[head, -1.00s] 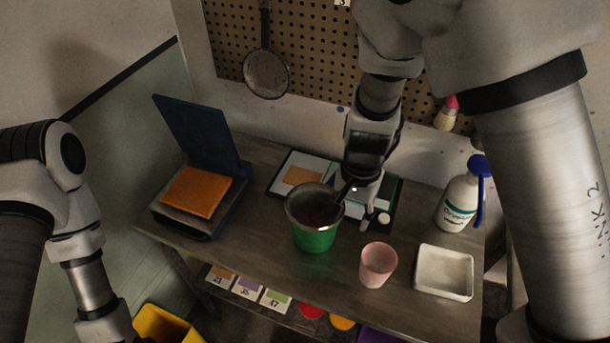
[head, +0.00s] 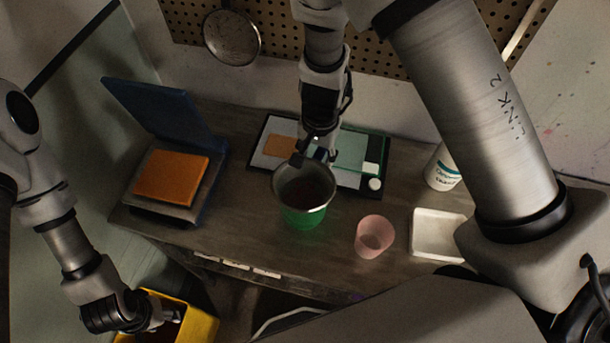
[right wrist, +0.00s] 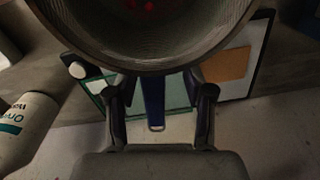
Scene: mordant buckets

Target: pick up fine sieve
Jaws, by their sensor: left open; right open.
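A round metal sieve (head: 284,203) with a dark inside sits in the top of a green bucket (head: 303,220) on the table. In the right wrist view the sieve (right wrist: 228,58) shows a fine mesh bowl, with its blue handle (right wrist: 153,112) pointing toward my gripper. My right gripper (head: 317,153) is at the handle, behind the bucket. In the right wrist view its open fingers (right wrist: 161,92) stand on both sides of the handle, apart from it. A second round sieve (head: 231,38) hangs on the pegboard. My left gripper (head: 168,320) is open over a yellow bin (head: 202,328).
A pink cup (head: 374,236) and a white tray (head: 432,233) stand right of the bucket. A spray bottle (head: 441,170) is behind them, partly hidden by my arm. A flat board (head: 268,160) lies behind the bucket.

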